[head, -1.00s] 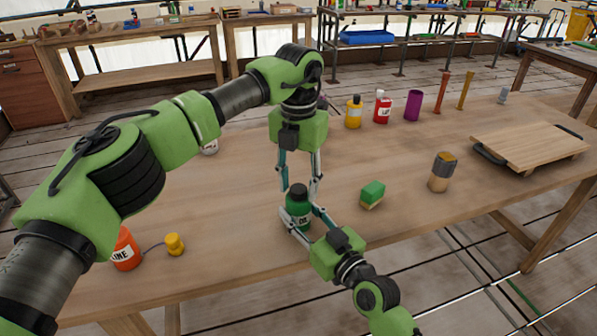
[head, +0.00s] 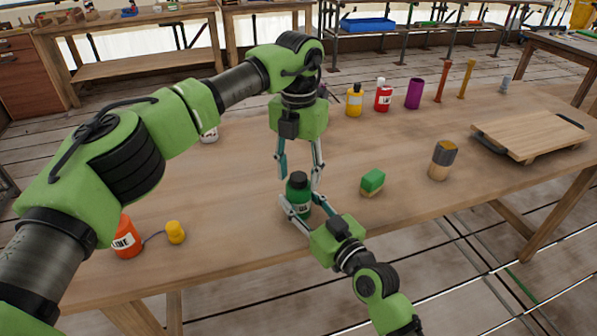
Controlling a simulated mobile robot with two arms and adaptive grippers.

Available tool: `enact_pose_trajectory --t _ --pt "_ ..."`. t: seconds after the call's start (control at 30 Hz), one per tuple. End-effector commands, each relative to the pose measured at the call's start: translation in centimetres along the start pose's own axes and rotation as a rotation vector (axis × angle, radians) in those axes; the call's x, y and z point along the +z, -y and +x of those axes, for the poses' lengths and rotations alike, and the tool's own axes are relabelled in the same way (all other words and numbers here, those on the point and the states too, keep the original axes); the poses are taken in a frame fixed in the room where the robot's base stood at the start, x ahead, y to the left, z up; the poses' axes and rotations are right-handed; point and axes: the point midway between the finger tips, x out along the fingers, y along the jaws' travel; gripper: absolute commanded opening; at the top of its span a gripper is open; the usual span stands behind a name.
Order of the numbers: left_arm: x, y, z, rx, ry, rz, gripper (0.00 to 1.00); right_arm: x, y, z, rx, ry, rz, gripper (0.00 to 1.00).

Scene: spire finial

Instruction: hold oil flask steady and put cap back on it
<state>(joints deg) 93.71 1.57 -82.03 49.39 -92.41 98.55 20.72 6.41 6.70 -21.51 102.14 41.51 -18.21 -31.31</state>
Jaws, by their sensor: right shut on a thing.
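The oil flask (head: 299,206) is a green bottle with a pale label, upright on the workbench near its front edge. A black cap (head: 298,180) sits on top of its neck; I cannot tell how tightly it is seated. My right gripper (head: 297,208) comes from the front and is shut on the flask's body, partly covering the label. My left gripper (head: 299,176) points straight down above the flask. Its fingers are spread apart on either side of the cap, with visible gaps, so it is open.
A green-topped block (head: 372,182) and a grey-topped wooden cylinder (head: 442,160) stand to the right. An orange bottle (head: 127,240) and a yellow cap (head: 176,232) are at left. Yellow (head: 354,102) and red (head: 383,97) bottles stand behind. A wooden board (head: 529,136) lies at right.

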Motion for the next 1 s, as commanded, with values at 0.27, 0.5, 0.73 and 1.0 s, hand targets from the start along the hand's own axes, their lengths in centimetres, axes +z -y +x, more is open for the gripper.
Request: enact_pose_trajectory --t 0.27,0.5,0.73,1.0 --pt "0.0 0.0 -0.3 0.000 0.001 0.000 0.45 0.1 0.0 0.0 0.000 0.001 0.000 0.00" --pt "0.1 0.0 -4.1 0.001 0.004 0.000 0.45 0.1 0.0 0.0 0.000 0.001 0.000 0.00" --pt "0.1 0.0 -8.9 0.001 0.002 -0.001 0.45 0.1 0.0 0.0 0.000 0.001 0.000 0.00" --pt "0.1 0.0 -11.8 0.000 0.000 0.000 0.45 0.1 0.0 0.0 0.000 0.001 0.000 0.00"
